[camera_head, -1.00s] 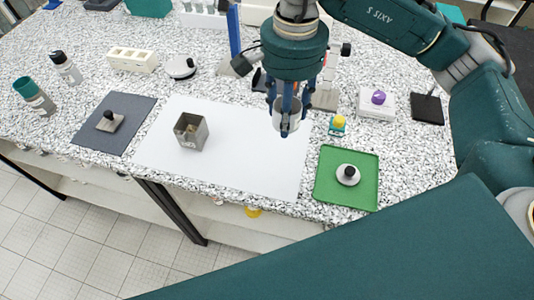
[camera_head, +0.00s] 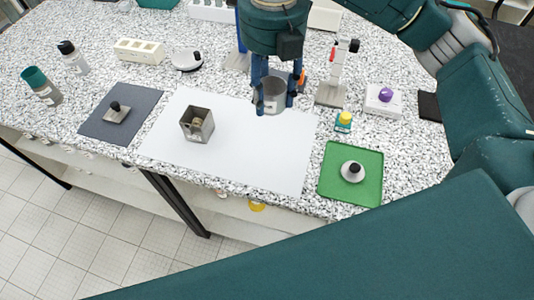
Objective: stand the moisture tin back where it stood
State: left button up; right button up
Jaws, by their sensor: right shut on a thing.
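My right gripper (camera_head: 272,108) is shut on the moisture tin (camera_head: 273,92), a grey metal cylinder. It holds the tin upright over the far right part of the white sheet (camera_head: 240,165). The fingers cover the tin's sides, and I cannot tell whether its base touches the sheet. My left gripper is not in view.
A grey square box (camera_head: 197,125) stands on the sheet. A dark mat (camera_head: 95,127) with a knobbed block lies left. A green tray (camera_head: 338,190) with a knobbed lid and a yellow-capped jar (camera_head: 344,121) are right. A red-and-white stand (camera_head: 335,80) is close behind.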

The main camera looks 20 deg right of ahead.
jog(key=m, duration=0.6)
jog(key=shift+w+a+r, duration=0.25)
jog(key=shift+a, duration=0.15)
jog(key=shift+f, duration=0.2)
jog(key=p, duration=0.2)
send_over(267, 155)
notch_tip(267, 155, down, 15)
jog(key=shift+s, duration=0.1)
notch_tip(267, 155, down, 4)
jog(key=shift+f, duration=0.25)
jog(key=shift+f, duration=0.2)
jog(key=o, duration=1)
